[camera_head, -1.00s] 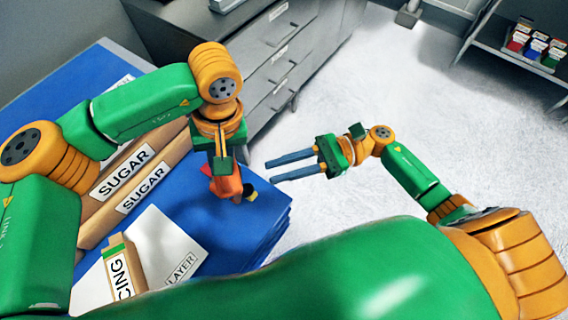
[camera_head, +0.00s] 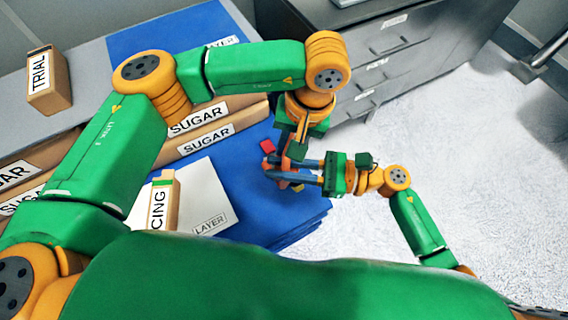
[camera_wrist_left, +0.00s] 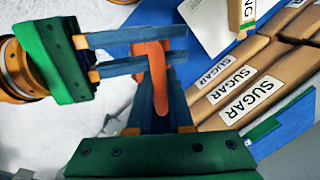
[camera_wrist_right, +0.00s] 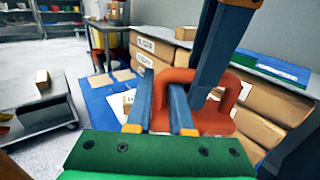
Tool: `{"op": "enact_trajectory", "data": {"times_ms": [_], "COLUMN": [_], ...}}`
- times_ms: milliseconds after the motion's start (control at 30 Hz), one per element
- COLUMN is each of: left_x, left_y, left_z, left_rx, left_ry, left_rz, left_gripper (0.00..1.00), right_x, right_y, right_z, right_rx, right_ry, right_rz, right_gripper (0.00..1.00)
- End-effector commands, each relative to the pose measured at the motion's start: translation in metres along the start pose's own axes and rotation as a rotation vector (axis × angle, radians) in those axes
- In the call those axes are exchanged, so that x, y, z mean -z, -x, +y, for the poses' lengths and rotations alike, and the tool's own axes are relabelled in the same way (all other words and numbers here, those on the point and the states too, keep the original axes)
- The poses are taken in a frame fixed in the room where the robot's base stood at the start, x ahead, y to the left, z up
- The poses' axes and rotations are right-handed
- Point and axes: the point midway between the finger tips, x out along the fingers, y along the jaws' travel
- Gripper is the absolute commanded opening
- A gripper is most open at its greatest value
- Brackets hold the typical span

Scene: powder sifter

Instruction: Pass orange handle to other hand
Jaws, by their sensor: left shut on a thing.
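The orange handle (camera_wrist_right: 212,122) is a loop-shaped piece, held in the air above the blue-covered table edge. My left gripper (camera_head: 287,163) comes down from above and is shut on the handle; in the left wrist view its fingers (camera_wrist_left: 155,105) meet the handle (camera_wrist_left: 156,80). My right gripper (camera_head: 270,170) reaches in from the right, its two blue fingers parted. In the left wrist view the right fingers (camera_wrist_left: 178,45) lie across the handle's upper part. In the right wrist view a bar of the handle runs between the right fingers (camera_wrist_right: 162,92). Whether they touch it is unclear.
Sugar boxes (camera_head: 206,139) lie behind and left on the blue-covered table (camera_head: 250,205). An icing box (camera_head: 163,203) stands on a white layer sheet (camera_head: 205,190). A grey drawer cabinet (camera_head: 390,55) stands beyond. The floor at right is clear.

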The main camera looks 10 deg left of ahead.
Motion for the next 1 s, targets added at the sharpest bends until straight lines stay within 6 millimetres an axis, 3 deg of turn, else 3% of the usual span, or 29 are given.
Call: {"op": "enact_trajectory", "data": {"times_ms": [133,167,267,533,633,1000], "left_x": [0.001,0.001,0.001,0.001,0.002,0.002], "left_y": [0.0,0.0,0.0,0.0,0.009,0.103], "left_z": [-0.001,-0.001,-0.001,-0.001,0.0,0.0], "left_rx": [0.001,0.001,0.001,0.001,0.001,0.002], "left_ry": [0.003,0.003,0.003,0.002,0.003,0.004], "left_rz": [0.003,0.003,0.003,0.002,0.006,0.007], "left_gripper": [0.0,0.27,0.54,0.54,0.54,0.54], "right_x": [-0.001,-0.001,-0.001,-0.001,-0.001,-0.001], "right_y": [0.0,0.0,0.0,0.0,0.0,0.0], "right_z": [0.001,0.001,0.001,0.001,0.001,0.001], "right_rx": [-0.005,-0.005,-0.005,-0.003,-0.003,-0.003], "right_ry": [0.0,0.001,0.0,0.0,0.0,0.0], "right_rz": [-0.003,-0.004,-0.004,-0.003,-0.003,-0.003], "right_gripper": [0.0,0.0,0.0,0.0,0.0,0.0]}}
